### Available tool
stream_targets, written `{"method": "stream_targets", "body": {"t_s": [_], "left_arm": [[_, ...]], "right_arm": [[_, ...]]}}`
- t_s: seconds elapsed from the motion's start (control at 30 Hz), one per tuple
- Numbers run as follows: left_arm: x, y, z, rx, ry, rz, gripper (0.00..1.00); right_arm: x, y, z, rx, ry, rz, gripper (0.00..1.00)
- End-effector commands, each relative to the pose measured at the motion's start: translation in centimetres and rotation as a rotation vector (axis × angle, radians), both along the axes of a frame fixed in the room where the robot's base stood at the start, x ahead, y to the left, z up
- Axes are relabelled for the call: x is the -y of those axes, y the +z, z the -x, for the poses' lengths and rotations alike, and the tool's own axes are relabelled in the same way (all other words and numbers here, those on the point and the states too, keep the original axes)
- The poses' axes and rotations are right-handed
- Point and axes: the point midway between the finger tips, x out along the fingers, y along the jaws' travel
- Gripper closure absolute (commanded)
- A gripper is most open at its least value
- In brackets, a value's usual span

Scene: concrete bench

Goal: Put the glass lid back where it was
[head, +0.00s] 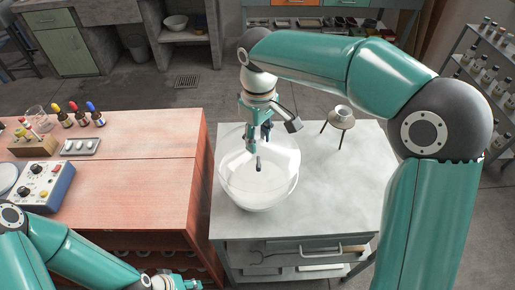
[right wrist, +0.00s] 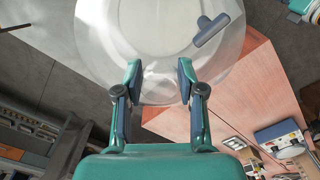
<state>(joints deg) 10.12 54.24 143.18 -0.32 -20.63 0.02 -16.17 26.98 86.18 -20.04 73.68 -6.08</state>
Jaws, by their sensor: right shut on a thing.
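The clear glass lid (head: 285,152) is at the left part of the concrete bench, over a round glass vessel (head: 258,205) with a pale inside. A dark stopcock (head: 258,163) sticks out of the lid; it also shows in the right wrist view (right wrist: 212,30). My right gripper (head: 259,135) comes from above and is shut on the lid's clear knob, faint between its fingers in the right wrist view (right wrist: 160,84). I cannot tell whether the lid touches the vessel's rim. My left gripper (head: 182,284) is low at the bottom edge, away from the lid, its fingers unclear.
The grey bench top (head: 335,185) is clear at the right, with a small tripod (head: 340,117) bearing a dish at the back. A red table (head: 150,185) on the left holds dropper bottles (head: 82,115), a tray (head: 81,147) and a control box (head: 45,185).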

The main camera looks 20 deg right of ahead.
Motion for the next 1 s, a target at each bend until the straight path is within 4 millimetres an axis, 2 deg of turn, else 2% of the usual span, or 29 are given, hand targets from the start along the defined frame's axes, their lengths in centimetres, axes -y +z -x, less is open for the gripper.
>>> {"method": "stream_targets", "body": {"t_s": [0.33, 1.0], "left_arm": [[0.0, 0.2, 0.0, 0.0, 0.0, 0.0, 0.6], [0.0, -0.6, 0.0, 0.0, 0.0, 0.0, 0.6]], "right_arm": [[0.0, -3.9, 0.0, -0.001, -0.001, 0.0, 1.0], [0.1, -5.2, 0.0, 0.002, -0.002, -0.001, 1.0]]}}
